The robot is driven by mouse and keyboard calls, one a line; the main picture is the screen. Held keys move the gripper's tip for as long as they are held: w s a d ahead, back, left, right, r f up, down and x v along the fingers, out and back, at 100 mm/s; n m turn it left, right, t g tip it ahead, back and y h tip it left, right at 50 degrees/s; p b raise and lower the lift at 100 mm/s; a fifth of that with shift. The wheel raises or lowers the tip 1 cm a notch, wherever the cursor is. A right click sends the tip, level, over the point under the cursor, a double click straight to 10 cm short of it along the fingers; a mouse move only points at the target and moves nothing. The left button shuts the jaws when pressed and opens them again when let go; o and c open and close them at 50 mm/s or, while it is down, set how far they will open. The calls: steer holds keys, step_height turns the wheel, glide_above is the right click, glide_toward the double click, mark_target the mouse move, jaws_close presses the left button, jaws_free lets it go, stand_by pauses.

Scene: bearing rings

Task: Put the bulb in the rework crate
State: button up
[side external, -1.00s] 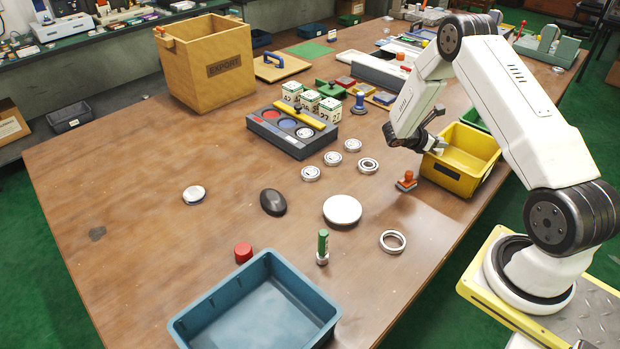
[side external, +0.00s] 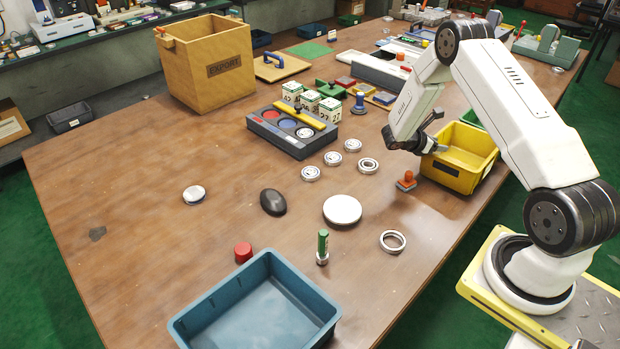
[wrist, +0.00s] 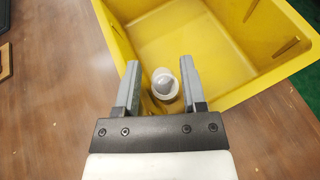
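The bulb (wrist: 165,83) is white and rounded. In the wrist view it shows inside the yellow crate (side external: 453,179), close to the crate's near wall, below and between my fingers, with a gap on either side. I cannot tell whether it is resting on the crate floor. My gripper (wrist: 161,62) is open and over the edge of the crate (wrist: 222,82). In the side view my gripper (side external: 440,147) is at the crate's left rim; the bulb is hidden there. The crate's label is too small to read.
An orange-handled stamp (side external: 407,181) stands just left of the crate. Bearing rings (side external: 368,166) and a white disc (side external: 342,210) lie farther left. A blue bin (side external: 190,327) is at the front, and a wooden export box (side external: 207,62) at the back. The left tabletop is mostly clear.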

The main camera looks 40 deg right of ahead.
steer(key=shift+s+a+f, duration=0.1)
steer(key=shift+s+f, duration=0.05)
steer(key=shift+f, duration=0.05)
steer(key=shift+r, duration=0.5)
steer(key=v, duration=1.2)
steer(key=shift+r, duration=0.2)
steer(key=s+a+r+m+t+y, duration=0.2)
steer(key=s+a+m+y, duration=0.1)
steer(key=a, duration=0.6)
steer(key=s+a+r+m+t+y, duration=0.2)
steer(key=a+m+y, duration=0.3)
steer(key=a, duration=0.4)
steer(key=s+a+r+m+t+y, duration=0.3)
steer(key=s+a+m+y, duration=0.1)
steer(key=a, duration=0.5)
steer(key=shift+a+m+t+y, duration=0.3)
steer(key=shift+a+m, duration=0.05)
steer(key=shift+m, duration=0.35)
